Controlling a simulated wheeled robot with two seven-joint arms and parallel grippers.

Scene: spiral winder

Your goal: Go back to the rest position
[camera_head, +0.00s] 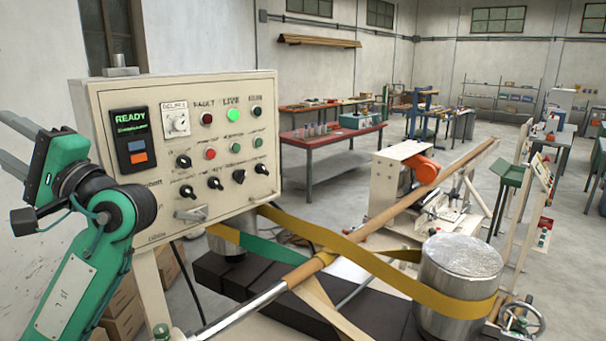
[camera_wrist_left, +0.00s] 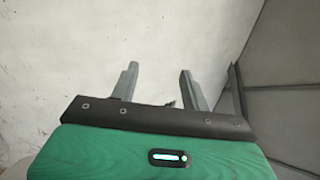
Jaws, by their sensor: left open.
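My left gripper (camera_head: 17,148) is at the left edge of the head view, raised beside the control panel and pointing left, away from it. In the left wrist view its two fingers (camera_wrist_left: 158,88) stand apart with nothing between them, in front of a pale wall. The control panel (camera_head: 221,149) is a cream box with a READY display, several knobs and a lit green lamp. The spiral winder's yellow belt (camera_head: 375,266) wraps around a silver drum (camera_head: 462,270). My right gripper is not in view.
A cream machine with an orange disc (camera_head: 424,168) stands behind the belt. A red-topped table (camera_head: 332,131) stands at the back. Cardboard boxes (camera_head: 122,311) sit below the panel, close to my left arm. Open floor (camera_head: 355,175) lies between the table and the winder.

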